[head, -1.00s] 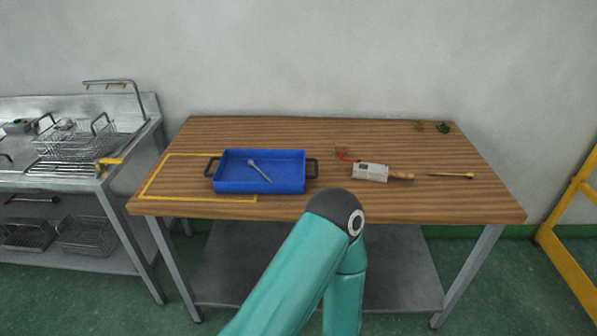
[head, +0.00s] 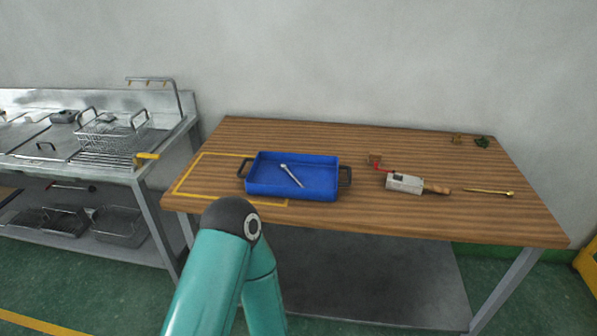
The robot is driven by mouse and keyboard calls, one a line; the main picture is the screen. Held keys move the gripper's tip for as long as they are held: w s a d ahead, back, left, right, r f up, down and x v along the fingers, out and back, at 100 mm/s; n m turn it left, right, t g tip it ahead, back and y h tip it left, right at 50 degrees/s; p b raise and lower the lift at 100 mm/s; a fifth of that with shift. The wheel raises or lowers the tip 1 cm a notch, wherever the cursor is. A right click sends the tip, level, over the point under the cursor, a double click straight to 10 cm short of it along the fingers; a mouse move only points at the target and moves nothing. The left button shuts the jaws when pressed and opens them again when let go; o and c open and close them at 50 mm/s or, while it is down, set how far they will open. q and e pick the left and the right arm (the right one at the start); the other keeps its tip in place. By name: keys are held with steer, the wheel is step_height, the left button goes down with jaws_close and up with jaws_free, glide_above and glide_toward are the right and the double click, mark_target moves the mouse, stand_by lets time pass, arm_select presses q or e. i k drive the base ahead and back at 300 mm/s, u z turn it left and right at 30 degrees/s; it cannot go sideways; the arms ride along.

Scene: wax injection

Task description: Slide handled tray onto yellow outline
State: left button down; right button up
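The blue tray (head: 262,192) with two dark handles stands on the wooden table, left of its middle. A silver spoon-like tool (head: 292,175) lies in it. The yellow outline (head: 190,176) is on the table's left part. The tray covers part of the outline's right side, and its larger part lies to the right of the outline. A teal arm link of mine with a dark joint rises in front of the table, below the outline. Neither gripper is in view.
A white and grey wooden-handled tool (head: 405,183), a small red-handled item (head: 376,162) and a thin brass rod (head: 489,191) lie right of the tray. Small green bits (head: 482,142) lie at the back right.

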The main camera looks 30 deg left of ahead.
mark_target(318, 174)
steer(key=u, duration=0.25)
steer(key=i, duration=1)
steer(key=z, duration=0.05)
